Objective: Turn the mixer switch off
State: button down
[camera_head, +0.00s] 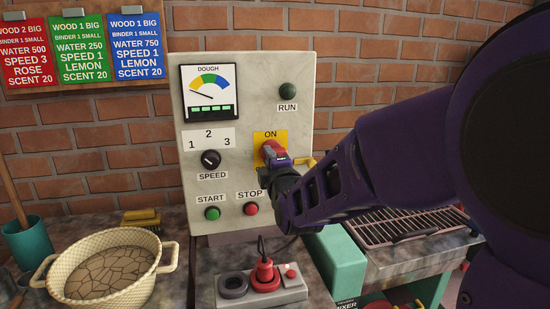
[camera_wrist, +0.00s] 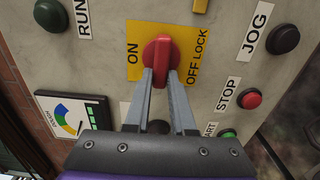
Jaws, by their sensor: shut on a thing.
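The mixer switch is a red rotary handle (camera_wrist: 158,52) on a yellow plate (camera_wrist: 135,38) marked ON and OFF LOCK in the wrist view. Its handle lies lengthwise between the two words. In the head view the red switch (camera_head: 270,149) shows on the yellow plate (camera_head: 259,137), under the word ON, partly hidden by my gripper (camera_head: 283,166). In the wrist view both fingers of my gripper (camera_wrist: 160,80) close on the sides of the red handle.
The pale control panel (camera_head: 240,70) also carries a RUN light (camera_head: 288,91), a speed knob (camera_head: 211,158), a green START button (camera_head: 212,213) and a red STOP button (camera_head: 251,208). A basket-like bowl (camera_head: 160,256) and a power strip (camera_head: 295,291) stand below.

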jog(key=shift+r, duration=0.15)
jog(key=c, duration=0.8)
grip_release()
jog(key=shift+o, duration=0.2)
